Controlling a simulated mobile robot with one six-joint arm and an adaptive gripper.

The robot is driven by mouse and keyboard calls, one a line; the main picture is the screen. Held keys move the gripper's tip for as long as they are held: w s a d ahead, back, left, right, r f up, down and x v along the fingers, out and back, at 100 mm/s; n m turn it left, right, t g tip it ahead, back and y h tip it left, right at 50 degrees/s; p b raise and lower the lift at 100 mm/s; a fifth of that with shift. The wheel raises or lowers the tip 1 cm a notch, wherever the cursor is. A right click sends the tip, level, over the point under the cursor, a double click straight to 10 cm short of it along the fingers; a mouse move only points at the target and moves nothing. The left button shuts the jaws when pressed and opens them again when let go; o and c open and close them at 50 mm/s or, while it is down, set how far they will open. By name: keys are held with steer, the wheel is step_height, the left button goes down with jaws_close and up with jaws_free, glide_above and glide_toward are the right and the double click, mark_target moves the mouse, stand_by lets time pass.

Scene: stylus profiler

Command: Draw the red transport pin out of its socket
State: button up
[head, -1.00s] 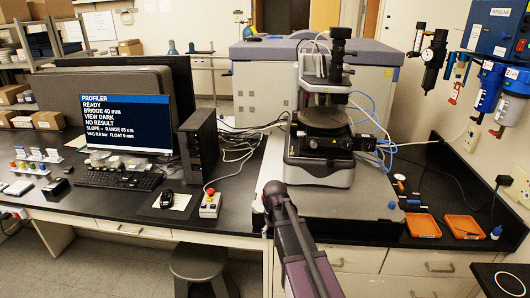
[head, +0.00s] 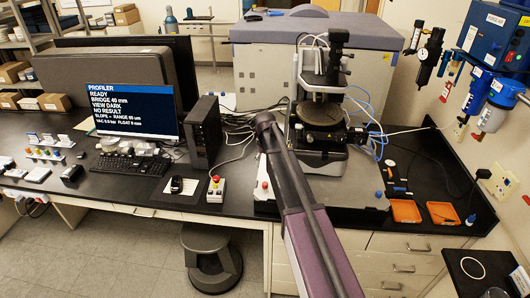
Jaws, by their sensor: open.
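The stylus profiler (head: 320,113), with its round dark stage and upright column, stands on a grey slab (head: 345,212) on the black bench. A small red knob (head: 264,185) shows at the slab's left front and may be the red transport pin; it is too small to tell, and no socket can be made out. My purple and dark arm rises from the bottom of the view and crosses in front of the slab and the profiler's left side. My gripper cannot be made out.
A control box with a red button (head: 215,181) stands left of the slab. Two orange trays (head: 406,211) lie at the right. A monitor (head: 122,103), keyboard (head: 127,165) and dark computer tower (head: 205,132) fill the left. Cables run behind the tower. A stool (head: 209,255) stands below.

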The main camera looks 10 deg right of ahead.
mark_target(265, 183)
steer(key=shift+w+r, duration=0.25)
steer(key=shift+f, duration=0.2)
step_height(265, 183, down, 13)
steer(key=b, duration=1.3)
steer(key=shift+f+b, duration=0.2)
steer(key=shift+b, duration=0.15)
stand_by(0.3)
jaws_close()
